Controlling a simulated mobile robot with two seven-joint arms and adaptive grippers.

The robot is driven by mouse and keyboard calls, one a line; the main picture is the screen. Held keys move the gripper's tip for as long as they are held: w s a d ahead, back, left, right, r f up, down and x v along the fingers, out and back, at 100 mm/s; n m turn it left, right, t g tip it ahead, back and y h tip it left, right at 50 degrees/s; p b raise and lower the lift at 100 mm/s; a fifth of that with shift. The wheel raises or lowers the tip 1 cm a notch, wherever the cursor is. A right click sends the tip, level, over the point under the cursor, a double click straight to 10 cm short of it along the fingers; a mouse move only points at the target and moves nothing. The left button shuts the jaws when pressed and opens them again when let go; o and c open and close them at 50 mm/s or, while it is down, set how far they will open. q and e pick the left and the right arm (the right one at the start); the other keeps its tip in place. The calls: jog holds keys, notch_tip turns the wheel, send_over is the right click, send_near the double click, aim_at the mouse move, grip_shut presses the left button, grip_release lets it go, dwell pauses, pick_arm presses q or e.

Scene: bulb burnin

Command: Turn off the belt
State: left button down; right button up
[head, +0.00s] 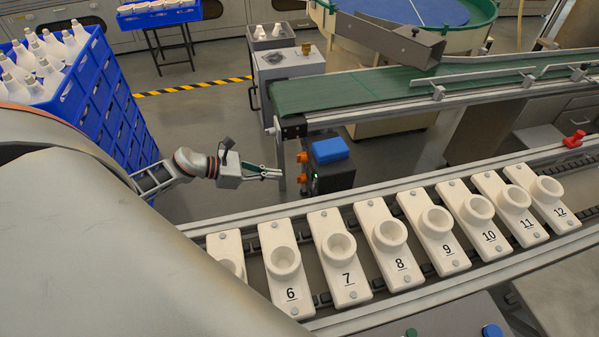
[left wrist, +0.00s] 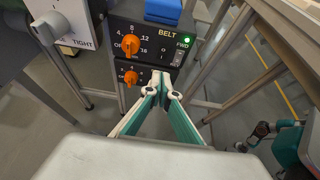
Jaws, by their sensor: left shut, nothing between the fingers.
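The belt control box (head: 330,178) is a dark box with a blue block on top, below the end of the green belt (head: 350,88). In the left wrist view its panel reads BELT, with an orange knob (left wrist: 131,45) beside OFF, 4, 8, 12 and 16. A green light (left wrist: 187,40) is lit by FWD, above a small switch. A second orange knob (left wrist: 131,78) sits on the panel below. My left gripper (head: 279,173) is shut and empty, its tips (left wrist: 161,78) in front of that lower panel, right of its knob. My right gripper is not seen in the head view.
A conveyor of numbered white holders (head: 340,250) runs across the front. Blue crates (head: 110,95) with white bottles stand at left.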

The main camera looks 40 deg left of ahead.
aim_at(311, 175)
pick_arm(q)
jog(key=r+x, duration=0.1)
jog(key=x, duration=0.7)
jog(key=shift+w+d+r+p, duration=0.3)
jog(key=shift+w+r+p, duration=0.05)
jog(key=shift+w+r, duration=0.05)
jog(key=shift+w+d+r+p, duration=0.15)
jog(key=shift+w+d+p, duration=0.1)
jog(key=shift+p, duration=0.3)
